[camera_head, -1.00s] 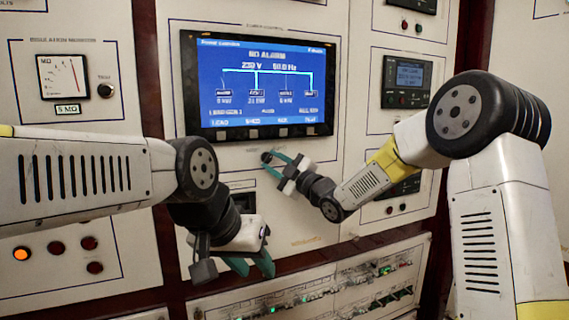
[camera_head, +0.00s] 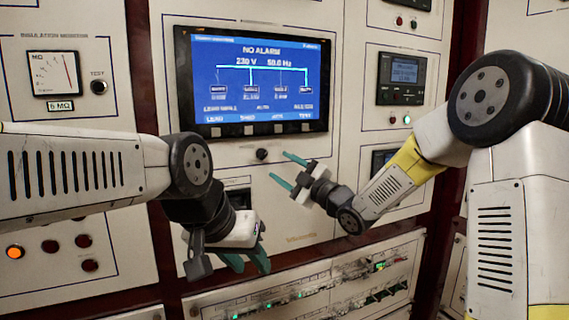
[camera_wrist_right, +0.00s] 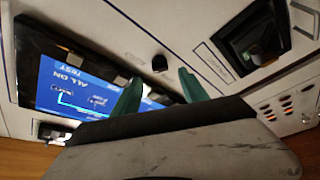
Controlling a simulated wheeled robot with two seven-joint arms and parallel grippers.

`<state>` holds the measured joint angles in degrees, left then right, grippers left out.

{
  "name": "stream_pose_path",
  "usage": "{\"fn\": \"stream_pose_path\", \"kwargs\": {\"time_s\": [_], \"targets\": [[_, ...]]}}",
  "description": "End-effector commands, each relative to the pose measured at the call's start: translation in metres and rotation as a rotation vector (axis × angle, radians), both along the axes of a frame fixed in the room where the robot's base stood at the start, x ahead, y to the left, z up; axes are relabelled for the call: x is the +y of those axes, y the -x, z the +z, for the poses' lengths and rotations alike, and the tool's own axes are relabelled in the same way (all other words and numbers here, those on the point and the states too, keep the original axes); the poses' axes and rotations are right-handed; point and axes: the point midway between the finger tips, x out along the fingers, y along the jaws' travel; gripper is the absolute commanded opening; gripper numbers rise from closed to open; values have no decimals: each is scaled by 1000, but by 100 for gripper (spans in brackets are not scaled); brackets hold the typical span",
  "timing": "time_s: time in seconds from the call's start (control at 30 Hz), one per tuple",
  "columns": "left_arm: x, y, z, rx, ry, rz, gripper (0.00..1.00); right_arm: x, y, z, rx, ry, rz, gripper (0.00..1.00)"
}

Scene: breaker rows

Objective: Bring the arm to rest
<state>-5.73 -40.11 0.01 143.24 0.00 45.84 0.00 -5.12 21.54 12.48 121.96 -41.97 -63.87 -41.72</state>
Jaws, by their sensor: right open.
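My right gripper (camera_head: 281,167) is open in front of the panel below the blue screen, with nothing between its teal fingers. Its fingers also show in the right wrist view (camera_wrist_right: 160,92). A small black knob (camera_head: 262,154) on the panel stands just left of the fingertips in the head view, apart from them.
The screen (camera_head: 252,85) reads "NO ALARM". A row of breakers (camera_head: 310,285) with green lights runs along the bottom. A small meter display (camera_head: 403,78) is at the right and an insulation gauge (camera_head: 54,73) at the left. Open space lies in front of the panel.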

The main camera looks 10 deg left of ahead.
Motion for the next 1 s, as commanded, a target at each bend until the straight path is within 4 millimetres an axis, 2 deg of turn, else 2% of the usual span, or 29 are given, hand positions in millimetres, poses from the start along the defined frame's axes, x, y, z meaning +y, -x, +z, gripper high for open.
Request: {"fn": "stream_pose_path", "kwargs": {"time_s": [0.2, 0.47, 0.57, 0.67, 0.77, 0.87, 0.9, 0.97, 1.0], "targets": [[0, 0, 0, 0, 0, 0, 36, -9, 8, -3, 0, 0, 1, 51], [0, 0, 0, 0, 0, 0, 36, -10, 7, -2, 3, 1, -2, 51], [0, 0, 0, 0, 0, 0, 36, -19, 4, 0, 41, 22, -40, 51], [0, 0, 0, 0, 0, 0, 36, -46, 0, 2, 144, 56, -136, 51], [0, 0, 0, 0, 0, 0, 36, -91, 3, 2, 314, 77, -287, 51], [0, 0, 0, 0, 0, 0, 36, -144, 22, -4, 521, 54, -453, 51], [0, 0, 0, 0, 0, 0, 36, -165, 34, -8, 605, 33, -515, 51], [0, 0, 0, 0, 0, 0, 36, -194, 57, -15, 735, -9, -605, 51], [0, 0, 0, 0, 0, 0, 36, -212, 76, -21, 824, -43, -660, 51]]}}
